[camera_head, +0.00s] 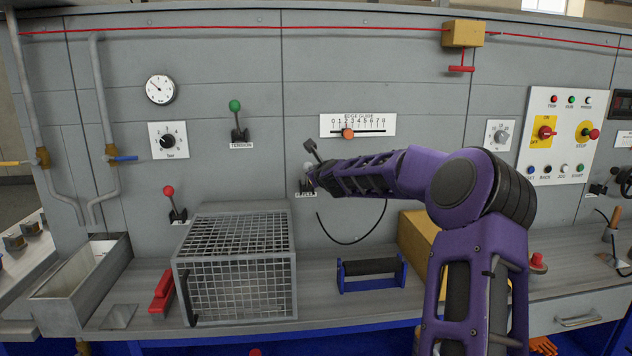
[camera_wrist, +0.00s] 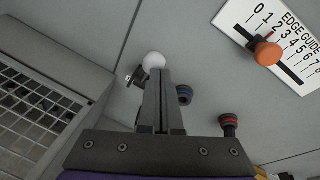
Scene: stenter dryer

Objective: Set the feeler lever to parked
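The feeler lever has a white ball knob (camera_wrist: 154,61), seen in the wrist view just past my fingertips, which cover its lower edge. In the head view the pale knob (camera_head: 308,167) shows at the end of my arm, above a small, partly hidden label on the grey wall panel. My gripper (camera_wrist: 160,73) has its two dark fingers side by side with only a thin line between them, so it looks shut. The knob is not between the fingers; I cannot tell whether they touch it. Most of the lever's stem and base is hidden.
A wire mesh cage (camera_head: 236,266) stands on the bench left of my gripper. The edge guide scale (camera_head: 375,130) with its orange knob (camera_wrist: 267,53) is up and right. The green-knobbed tension lever (camera_head: 238,120) and a red-knobbed lever (camera_head: 173,204) are to the left.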

